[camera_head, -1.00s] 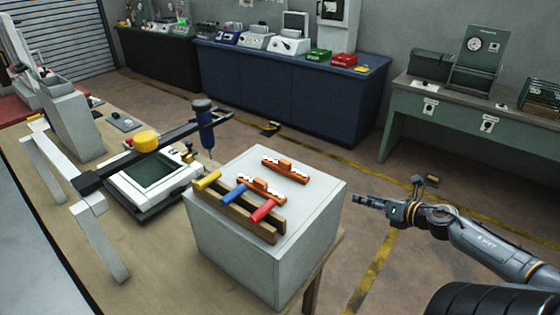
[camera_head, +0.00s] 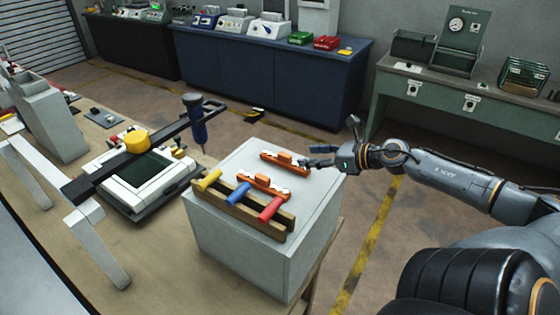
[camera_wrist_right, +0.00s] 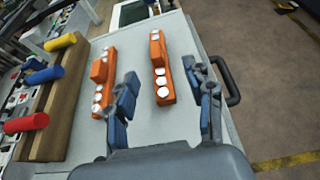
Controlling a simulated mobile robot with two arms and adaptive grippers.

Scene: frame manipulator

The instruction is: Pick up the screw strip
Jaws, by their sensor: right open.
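Two orange screw strips with white round screws are on top of a light grey box (camera_head: 300,232). The farther screw strip (camera_head: 284,161) lies free on the box top. The other screw strip (camera_head: 262,186) lies beside a wooden rack. My right gripper (camera_head: 318,163) is open and empty, just right of the farther strip. In the right wrist view, the farther strip (camera_wrist_right: 162,75) lies ahead between the two open fingers (camera_wrist_right: 166,95), and the other strip (camera_wrist_right: 104,80) lies left of them. My left gripper is not in view.
The wooden rack (camera_head: 240,214) on the box holds yellow, blue and red handled tools. Left of the box, a dark-armed frame with a blue screwdriver (camera_head: 196,122) stands over a white device (camera_head: 150,176). The floor right of the box is clear.

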